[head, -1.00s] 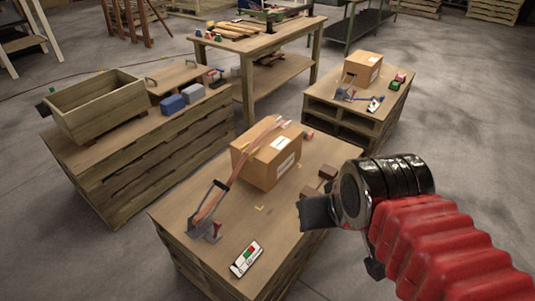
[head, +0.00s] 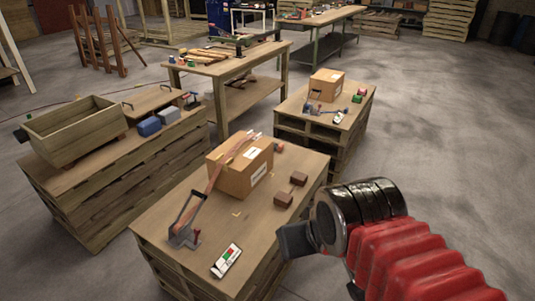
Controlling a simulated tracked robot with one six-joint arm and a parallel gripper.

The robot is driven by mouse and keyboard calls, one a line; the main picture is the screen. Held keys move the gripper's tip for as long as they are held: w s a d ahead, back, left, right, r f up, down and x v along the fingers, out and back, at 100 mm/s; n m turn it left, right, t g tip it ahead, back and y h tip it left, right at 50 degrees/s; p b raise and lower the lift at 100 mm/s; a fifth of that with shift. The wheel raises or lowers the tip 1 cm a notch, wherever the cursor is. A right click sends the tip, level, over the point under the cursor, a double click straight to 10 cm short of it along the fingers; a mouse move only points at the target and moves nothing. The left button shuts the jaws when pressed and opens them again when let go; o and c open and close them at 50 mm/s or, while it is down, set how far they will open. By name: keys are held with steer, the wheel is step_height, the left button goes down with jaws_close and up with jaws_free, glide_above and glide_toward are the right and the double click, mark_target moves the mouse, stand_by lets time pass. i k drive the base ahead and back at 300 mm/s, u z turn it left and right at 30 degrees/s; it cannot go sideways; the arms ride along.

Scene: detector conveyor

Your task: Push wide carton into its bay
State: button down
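A brown carton (head: 228,179) with white labels sits upright on the near wooden pallet stack (head: 165,215). Small yellow corner marks (head: 237,213) lie on the stack top in front of it; I cannot tell whether they outline the bay. A brown strap runs over the carton towards a dark-handled tool (head: 184,232) at the front left. A second, smaller-looking carton (head: 323,86) stands on the farther stack. My gripper (head: 297,240) is at the stack's right edge, apart from the carton. Its dark end shows, but its finger opening does not.
Two dark brown blocks (head: 283,200) lie right of the carton, and a white device with red and green parts (head: 226,260) lies in front. An open wooden box (head: 75,127) stands on the left stack. Floor is clear at the right.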

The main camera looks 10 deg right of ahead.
mark_target(253, 159)
steer(key=z, duration=1.9)
steer(key=i, duration=2.65)
steer(key=u, duration=0.05)
